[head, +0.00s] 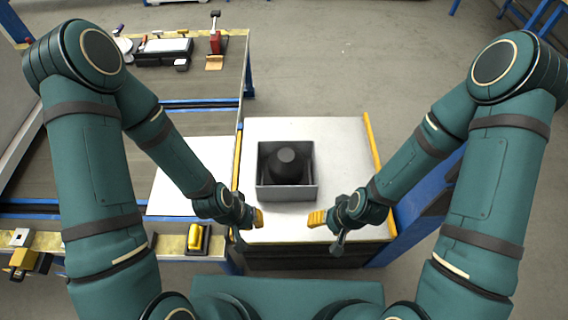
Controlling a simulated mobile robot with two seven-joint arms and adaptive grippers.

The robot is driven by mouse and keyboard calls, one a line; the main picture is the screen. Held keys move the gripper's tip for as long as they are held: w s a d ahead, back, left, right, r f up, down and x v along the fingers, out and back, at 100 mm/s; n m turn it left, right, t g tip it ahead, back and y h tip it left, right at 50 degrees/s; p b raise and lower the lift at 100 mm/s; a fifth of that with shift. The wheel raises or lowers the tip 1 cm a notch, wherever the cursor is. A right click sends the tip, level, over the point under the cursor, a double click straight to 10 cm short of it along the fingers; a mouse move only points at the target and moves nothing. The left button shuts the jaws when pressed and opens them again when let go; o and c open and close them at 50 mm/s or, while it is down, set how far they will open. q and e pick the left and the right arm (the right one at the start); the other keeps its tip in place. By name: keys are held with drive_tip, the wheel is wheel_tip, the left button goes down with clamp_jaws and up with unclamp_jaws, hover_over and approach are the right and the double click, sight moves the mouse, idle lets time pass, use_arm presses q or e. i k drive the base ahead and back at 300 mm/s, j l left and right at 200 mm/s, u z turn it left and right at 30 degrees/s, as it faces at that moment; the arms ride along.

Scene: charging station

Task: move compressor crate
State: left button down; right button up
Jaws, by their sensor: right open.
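The compressor crate (287,193) is a grey, open-topped square box on a light table top (345,150). A dark rounded compressor (286,164) sits inside it. My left gripper (259,218) is just in front of the crate's near left corner, with yellow finger pads. My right gripper (316,219) is in front of the near right corner, also with yellow pads, and is open. Both grippers look apart from the crate, with nothing visible in them. The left fingers are too small and edge-on to tell their opening.
A workbench (200,120) on the left holds a dark tray with tools (163,50), a red tool (216,42) and a yellow item (196,236). Yellow strips edge the table's left and right sides. The table top is clear around the crate. Open floor lies beyond.

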sight(286, 170)
drive_tip(key=l+z, duration=0.45)
drive_tip(key=i+l+z, duration=0.1)
drive_tip(key=l+z, duration=0.2)
drive_tip(key=z, duration=0.2)
